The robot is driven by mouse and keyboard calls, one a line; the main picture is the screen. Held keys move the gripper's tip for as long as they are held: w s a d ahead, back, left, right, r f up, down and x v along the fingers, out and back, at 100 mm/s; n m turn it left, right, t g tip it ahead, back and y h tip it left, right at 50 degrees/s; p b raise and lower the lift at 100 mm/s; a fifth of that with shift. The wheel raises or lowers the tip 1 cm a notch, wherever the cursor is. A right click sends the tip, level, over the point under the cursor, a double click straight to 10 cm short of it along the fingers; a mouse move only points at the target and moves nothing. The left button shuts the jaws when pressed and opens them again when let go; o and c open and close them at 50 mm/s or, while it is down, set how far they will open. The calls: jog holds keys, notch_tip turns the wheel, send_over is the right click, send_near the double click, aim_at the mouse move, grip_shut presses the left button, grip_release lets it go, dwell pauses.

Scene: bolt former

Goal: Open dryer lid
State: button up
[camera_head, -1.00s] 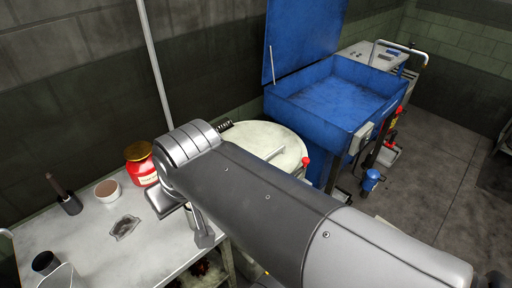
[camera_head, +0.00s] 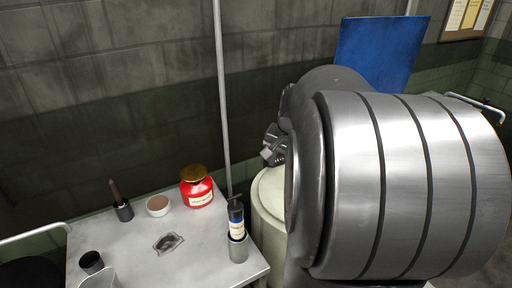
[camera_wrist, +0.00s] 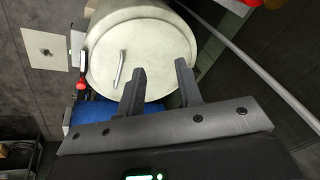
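The dryer is a pale round drum; its left edge (camera_head: 268,205) shows in the head view, and my arm hides the rest. In the wrist view its round lid (camera_wrist: 150,45) looks shut on the drum. A metal bar handle (camera_wrist: 119,70) sits on the lid, and a red-knobbed lever (camera_wrist: 81,86) is at its rim. My gripper (camera_wrist: 162,78) is open and empty, with its two fingers apart in front of the lid. The handle is left of the fingers, not between them.
A thin vertical pole (camera_head: 222,110) stands by the wall. A blue raised lid (camera_head: 378,52) is behind my arm.

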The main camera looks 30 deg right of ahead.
jog(key=s+d+f+m+g, duration=0.1)
jog(key=d+f+m, duration=0.4)
jog(key=d, duration=0.7)
jog(key=s+d+f+m, duration=0.1)
jog(key=d+f+m, duration=0.1)
jog(key=d+f, duration=0.7)
jog(key=x, duration=0.2)
jog(key=d+x, duration=0.1)
jog(key=x, duration=0.5)
jog(key=shift+d, duration=0.4)
grip_shut()
